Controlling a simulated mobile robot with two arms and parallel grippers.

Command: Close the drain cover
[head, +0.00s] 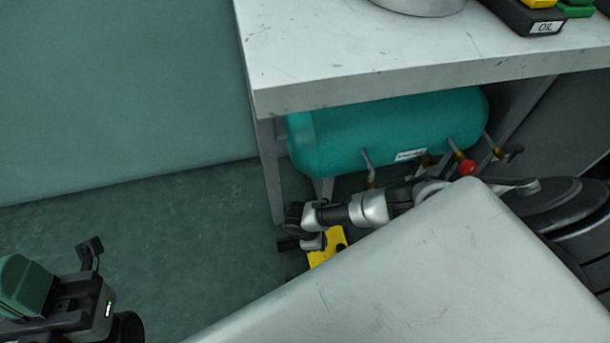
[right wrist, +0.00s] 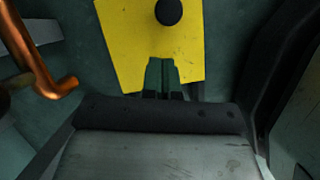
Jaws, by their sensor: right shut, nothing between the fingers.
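The yellow plate that looks like the drain cover (head: 338,236) shows low beneath the workbench, partly hidden by my right arm and a pale grey surface. In the right wrist view the yellow plate (right wrist: 130,45) carries a round black knob (right wrist: 169,11). I cannot tell whether it lies flat or tilted. My right gripper (head: 287,243) is beside the plate at its left. In the right wrist view its fingers (right wrist: 161,76) are shut and empty, in front of the plate's near edge; contact is unclear. My left gripper (head: 90,250) is at the lower left, far from the plate, its fingers unclear.
A teal tank (head: 385,130) with pipes and a red knob (head: 467,167) sits under the white workbench (head: 350,60), above my right arm. A copper pipe (right wrist: 40,65) stands left of the plate. The pale grey surface (head: 430,270) fills the front. Floor at left is clear.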

